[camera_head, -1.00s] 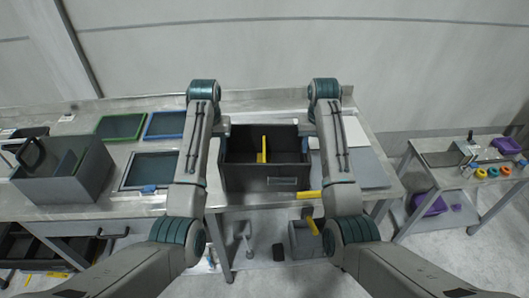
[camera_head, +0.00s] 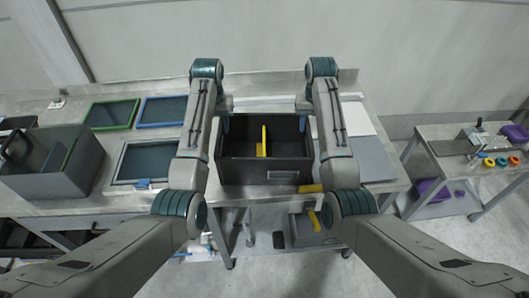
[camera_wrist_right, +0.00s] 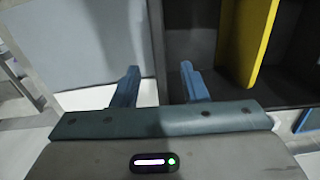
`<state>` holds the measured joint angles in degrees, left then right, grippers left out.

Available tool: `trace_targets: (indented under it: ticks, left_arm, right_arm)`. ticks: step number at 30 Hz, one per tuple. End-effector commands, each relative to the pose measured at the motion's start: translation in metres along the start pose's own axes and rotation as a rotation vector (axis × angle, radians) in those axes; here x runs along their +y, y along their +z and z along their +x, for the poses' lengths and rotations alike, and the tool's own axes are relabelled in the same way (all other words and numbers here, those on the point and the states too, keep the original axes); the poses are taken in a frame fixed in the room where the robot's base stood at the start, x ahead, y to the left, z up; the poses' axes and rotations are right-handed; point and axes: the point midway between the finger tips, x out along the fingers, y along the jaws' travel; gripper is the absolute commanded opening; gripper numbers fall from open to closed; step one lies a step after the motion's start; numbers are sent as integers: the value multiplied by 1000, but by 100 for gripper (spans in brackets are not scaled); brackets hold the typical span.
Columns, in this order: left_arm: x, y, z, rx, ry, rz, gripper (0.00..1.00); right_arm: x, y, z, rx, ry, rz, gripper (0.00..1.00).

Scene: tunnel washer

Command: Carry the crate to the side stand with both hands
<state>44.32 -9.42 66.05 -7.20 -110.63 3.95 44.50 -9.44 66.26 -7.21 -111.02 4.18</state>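The dark grey crate (camera_head: 235,172) with a yellow divider (camera_head: 264,140) sits on the metal workbench in the head view. My left gripper (camera_head: 225,122) is at the crate's left wall, with a blue finger showing inside it. My right gripper (camera_head: 303,122) is at the right wall, also with a blue finger inside. In the right wrist view the two blue fingers (camera_wrist_right: 159,88) are apart, and the crate's wall edge runs between them. The left gripper's other finger is hidden. The side stand (camera_head: 425,133) is at the far right.
The side stand holds coloured rings (camera_head: 500,161) and a metal device (camera_head: 473,136), with a purple bin (camera_head: 432,188) below. A grey bin (camera_head: 50,185) and framed screens (camera_head: 145,163) lie left of the crate. A flat grey panel (camera_head: 372,158) lies right of it.

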Motion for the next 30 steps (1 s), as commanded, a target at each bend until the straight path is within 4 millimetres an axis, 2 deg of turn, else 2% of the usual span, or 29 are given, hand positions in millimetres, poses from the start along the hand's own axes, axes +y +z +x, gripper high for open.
trace_targets:
  ticks: [6, 12, 18, 26, 30]
  left_arm:
    - [0, 1, 42, -4, -1, 0, 40]
    - [0, 0, 67, -1, 0, 0, 40]
    - [0, 0, 76, 0, 0, 0, 40]
    - [0, 0, 77, 1, 0, 0, 40]
    - [0, 0, 77, 0, 0, 0, 12]
  right_arm:
    - [0, 1, 42, -4, 0, 0, 40]
    - [0, 0, 67, -1, 0, 0, 40]
    - [0, 0, 77, 0, 0, 0, 40]
    - [0, 0, 77, 0, 0, 0, 40]
    - [0, 0, 77, 0, 0, 0, 12]
